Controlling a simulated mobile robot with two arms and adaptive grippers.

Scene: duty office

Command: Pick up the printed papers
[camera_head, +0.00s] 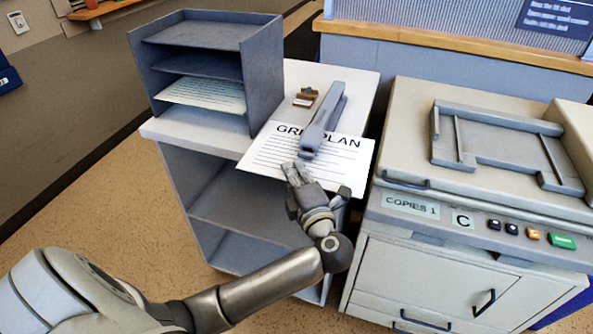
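A printed white sheet (262,151) headed "GR… PLAN" lies on the grey cabinet top, its near edge at or past the cabinet's front edge. A long grey stapler-like tool (327,115) lies across it and hides part of the heading. My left gripper (293,172) is at the sheet's near edge, its fingertips overlapping the paper in the picture. The fingers look close together, but I cannot tell whether they hold the paper. Another printed sheet (205,94) lies in a lower slot of the dark grey letter tray (262,75). My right gripper is not in view.
The copier (430,250), labelled "COPIES 1", stands close to the right of the cabinet (195,128). A small brown clip-like object (305,97) lies behind the sheet. A wood-topped partition (450,40) runs along the back. Open floor (120,210) is at the left.

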